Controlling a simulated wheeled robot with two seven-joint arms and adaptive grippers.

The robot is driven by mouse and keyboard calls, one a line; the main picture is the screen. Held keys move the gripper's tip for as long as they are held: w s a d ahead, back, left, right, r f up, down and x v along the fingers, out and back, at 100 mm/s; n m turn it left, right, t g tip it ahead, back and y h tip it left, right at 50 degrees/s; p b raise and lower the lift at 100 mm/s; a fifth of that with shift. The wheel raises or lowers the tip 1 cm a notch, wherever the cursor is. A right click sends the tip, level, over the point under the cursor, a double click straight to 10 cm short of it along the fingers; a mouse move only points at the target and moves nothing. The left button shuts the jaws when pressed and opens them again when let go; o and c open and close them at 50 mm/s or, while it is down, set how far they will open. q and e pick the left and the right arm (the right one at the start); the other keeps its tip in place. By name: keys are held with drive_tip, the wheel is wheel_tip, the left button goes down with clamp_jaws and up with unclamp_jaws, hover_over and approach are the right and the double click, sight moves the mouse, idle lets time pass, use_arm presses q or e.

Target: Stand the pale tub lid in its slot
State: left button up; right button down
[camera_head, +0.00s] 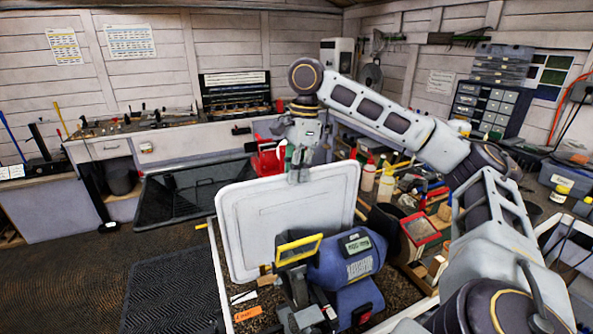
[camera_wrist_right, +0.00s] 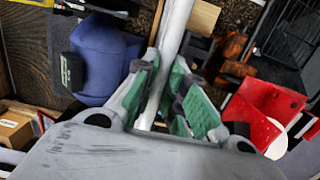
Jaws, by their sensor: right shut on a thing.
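The pale tub lid (camera_head: 284,222) is a large whitish rounded panel standing nearly upright, a little tilted, in the middle of the head view. My right gripper (camera_head: 300,170) is shut on its top edge from above. In the right wrist view the lid (camera_wrist_right: 172,50) shows edge-on as a pale strip between the green finger pads of the gripper (camera_wrist_right: 164,92). Its lower edge is partly hidden behind the blue bench grinder (camera_head: 350,262). I cannot make out the slot or whether the lid touches it. My left gripper is not in view.
The grinder stands close in front of the lid; its blue body also shows in the right wrist view (camera_wrist_right: 100,60). A red object (camera_head: 266,160) is behind the lid. Bottles (camera_head: 368,178) and a red-framed box (camera_head: 420,228) crowd the right. Dark floor (camera_head: 60,280) is open at left.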

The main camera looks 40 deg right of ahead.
drive_tip(key=shift+f, duration=0.5)
idle(0.7)
drive_tip(key=c, duration=1.4)
unclamp_jaws()
drive_tip(key=shift+s+d+r, duration=0.1)
drive_tip(key=shift+d+r, duration=0.1)
drive_tip(key=shift+r, duration=1.4)
drive_tip(key=shift+d+r, duration=0.15)
drive_tip(key=shift+r, duration=1.45)
drive_tip(key=shift+d+r, duration=0.1)
drive_tip(key=shift+r, duration=0.9)
drive_tip(key=shift+s+r, duration=0.1)
drive_tip(key=shift+r, duration=0.25)
drive_tip(key=shift+r, duration=0.45)
drive_tip(key=shift+d+r, duration=0.2)
drive_tip(key=shift+r, duration=0.65)
